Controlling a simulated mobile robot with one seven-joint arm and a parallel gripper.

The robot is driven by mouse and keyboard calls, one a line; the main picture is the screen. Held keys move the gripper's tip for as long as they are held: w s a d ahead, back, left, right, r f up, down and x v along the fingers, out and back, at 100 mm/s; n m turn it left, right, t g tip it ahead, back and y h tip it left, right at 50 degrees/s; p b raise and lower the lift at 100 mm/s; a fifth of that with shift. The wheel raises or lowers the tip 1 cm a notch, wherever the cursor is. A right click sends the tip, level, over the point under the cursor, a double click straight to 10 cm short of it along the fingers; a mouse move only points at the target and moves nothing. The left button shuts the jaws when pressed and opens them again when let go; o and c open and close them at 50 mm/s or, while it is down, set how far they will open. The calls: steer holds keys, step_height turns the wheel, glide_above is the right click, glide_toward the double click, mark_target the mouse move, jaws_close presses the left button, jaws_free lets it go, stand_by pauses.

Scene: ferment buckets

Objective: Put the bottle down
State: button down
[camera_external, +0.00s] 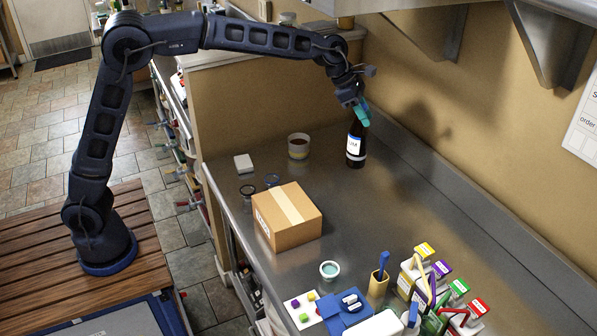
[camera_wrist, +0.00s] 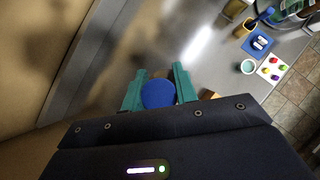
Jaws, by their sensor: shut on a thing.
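A dark bottle (camera_external: 355,150) with a white and blue label stands upright, at or just above the steel counter (camera_external: 390,220) near its back; I cannot tell whether its base touches. My gripper (camera_external: 361,112) comes down from above and is shut on the bottle's top. In the wrist view, the blue round top of the bottle (camera_wrist: 158,93) sits between the two teal fingers of my gripper (camera_wrist: 158,90). The rest of the bottle is mostly hidden there.
A cup with dark contents (camera_external: 299,146) stands left of the bottle. A cardboard box (camera_external: 287,216) is nearer the front left. Several colourful containers crowd the front right. The counter right of the bottle is clear up to the wall.

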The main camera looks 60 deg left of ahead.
steer(key=d, duration=0.5)
step_height(320, 180, down, 20)
steer(key=shift+s+a, duration=0.15)
steer(key=shift+s, duration=0.1)
stand_by(0.3)
steer(key=c, duration=1.1)
jaws_free()
steer(key=shift+f, duration=0.1)
